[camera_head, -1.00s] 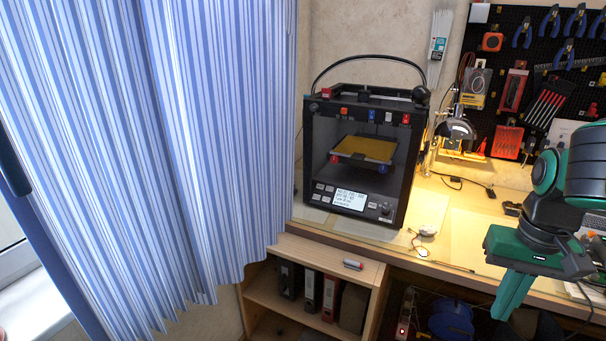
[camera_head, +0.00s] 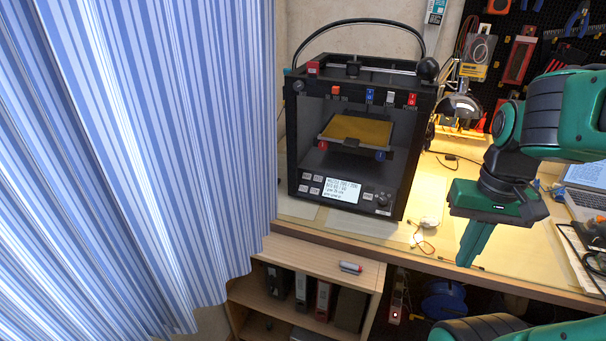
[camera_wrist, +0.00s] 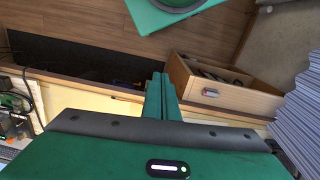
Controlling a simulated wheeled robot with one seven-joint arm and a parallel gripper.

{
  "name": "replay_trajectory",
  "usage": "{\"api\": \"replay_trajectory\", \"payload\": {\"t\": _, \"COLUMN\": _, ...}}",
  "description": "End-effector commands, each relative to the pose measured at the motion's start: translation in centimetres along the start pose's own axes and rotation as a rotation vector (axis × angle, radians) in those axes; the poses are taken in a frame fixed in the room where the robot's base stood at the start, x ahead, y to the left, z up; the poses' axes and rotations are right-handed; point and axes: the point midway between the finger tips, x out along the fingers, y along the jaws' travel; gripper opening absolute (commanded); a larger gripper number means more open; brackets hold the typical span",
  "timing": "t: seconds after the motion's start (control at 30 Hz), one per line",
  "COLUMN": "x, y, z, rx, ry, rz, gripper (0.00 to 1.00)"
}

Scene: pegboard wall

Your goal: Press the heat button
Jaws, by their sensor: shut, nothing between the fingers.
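A black 3D printer (camera_head: 408,140) stands on the workbench, left of my gripper. Its front panel has a lit display (camera_head: 343,190) with small buttons (camera_head: 311,183) on the left and a knob on the right. The button labels are too small to read, so I cannot tell which is the heat button. My gripper (camera_head: 465,262) points down over the bench's front edge, right of the printer and apart from it. Its fingers are shut and empty, and they also show in the wrist view (camera_wrist: 162,78). The printer is not visible in the wrist view.
A blue striped curtain (camera_head: 150,150) hangs at the left. A lamp (camera_head: 458,108) and cables lie behind my gripper. A laptop (camera_head: 588,190) is at the right.

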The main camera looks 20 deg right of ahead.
Motion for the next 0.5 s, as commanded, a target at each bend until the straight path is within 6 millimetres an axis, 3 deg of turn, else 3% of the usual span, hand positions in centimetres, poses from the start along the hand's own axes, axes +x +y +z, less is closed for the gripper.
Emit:
{"api": "replay_trajectory", "payload": {"t": 0.07, "x": -0.5, "y": 0.2, "z": 0.0, "rx": -0.036, "ry": 0.019, "rz": -0.001, "gripper": 0.00}}
{"api": "replay_trajectory", "payload": {"t": 0.17, "x": -0.7, "y": -0.6, "z": -2.0, "rx": -0.166, "ry": 0.036, "rz": 0.020, "gripper": 0.00}}
{"api": "replay_trajectory", "payload": {"t": 0.37, "x": -1.5, "y": -4.4, "z": -8.9, "rx": -0.655, "ry": 0.092, "rz": 0.116, "gripper": 0.00}}
{"api": "replay_trajectory", "payload": {"t": 0.5, "x": -1.8, "y": -8.6, "z": -13.8, "rx": -1.044, "ry": 0.126, "rz": 0.213, "gripper": 0.00}}
